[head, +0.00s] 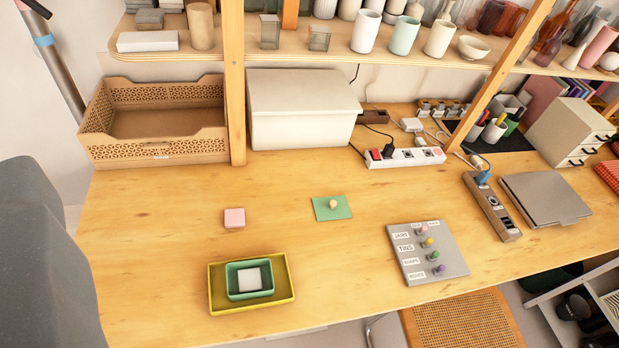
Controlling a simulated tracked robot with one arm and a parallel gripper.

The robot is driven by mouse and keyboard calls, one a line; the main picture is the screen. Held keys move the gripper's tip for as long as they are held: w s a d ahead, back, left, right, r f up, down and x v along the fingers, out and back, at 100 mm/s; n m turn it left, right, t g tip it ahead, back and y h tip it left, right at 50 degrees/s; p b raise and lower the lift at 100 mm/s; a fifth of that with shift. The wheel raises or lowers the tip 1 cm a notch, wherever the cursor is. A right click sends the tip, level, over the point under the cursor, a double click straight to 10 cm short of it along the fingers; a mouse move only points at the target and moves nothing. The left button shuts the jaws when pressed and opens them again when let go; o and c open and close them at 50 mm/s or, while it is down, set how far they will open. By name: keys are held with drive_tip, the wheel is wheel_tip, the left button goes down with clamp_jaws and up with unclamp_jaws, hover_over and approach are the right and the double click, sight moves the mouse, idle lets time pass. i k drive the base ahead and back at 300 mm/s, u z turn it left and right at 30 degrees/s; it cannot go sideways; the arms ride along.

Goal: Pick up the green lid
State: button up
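The green lid (341,212) is a flat square plate with a round beige knob (333,204) on top. It lies flat on the wooden table, near the middle of the head view, with bare wood around it. A small green box (234,284) with a white block (250,279) inside sits in a yellow tray (218,303) nearer the front edge, to the lid's lower left. My gripper is not visible in this view.
A pink block (234,217) lies left of the lid. A grey labelled board with coloured knobs (440,264) lies to its right. Behind stand a white bin (300,115), a brown crate (155,149) and a power strip (405,158). A wooden post (235,90) rises between crate and bin.

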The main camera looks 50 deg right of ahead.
sight(335, 207)
drive_tip(key=z, duration=0.35)
drive_tip(key=i, duration=0.9)
drive_tip(key=z, duration=0.55)
